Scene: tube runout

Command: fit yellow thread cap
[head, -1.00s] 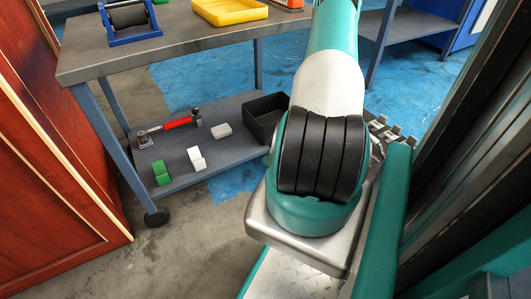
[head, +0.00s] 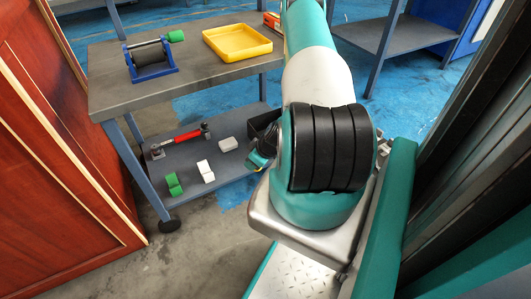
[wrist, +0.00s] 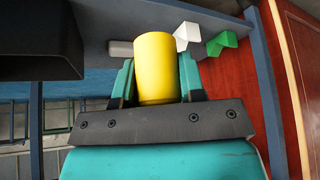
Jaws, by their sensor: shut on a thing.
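My gripper (head: 260,162) shows in the head view just left of my arm, in front of the lower shelf. In the wrist view my gripper (wrist: 157,85) is shut on the yellow cap (wrist: 155,68), a smooth cylinder standing out between the teal fingers. In the head view the cap is mostly hidden by the gripper. On the tabletop a blue stand (head: 140,76) carries a dark tube (head: 149,53) lying across it. A green cap (head: 176,36) sits at the tube's right end. The tube's left end shows no coloured cap.
A yellow tray (head: 237,54) and an orange box (head: 272,20) are on the tabletop (head: 200,82). The lower shelf holds a red-handled tool (head: 182,138), green (head: 174,184), white (head: 206,171) and grey blocks (head: 228,145), and a black bin (head: 262,123). A wooden cabinet (head: 60,170) stands left.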

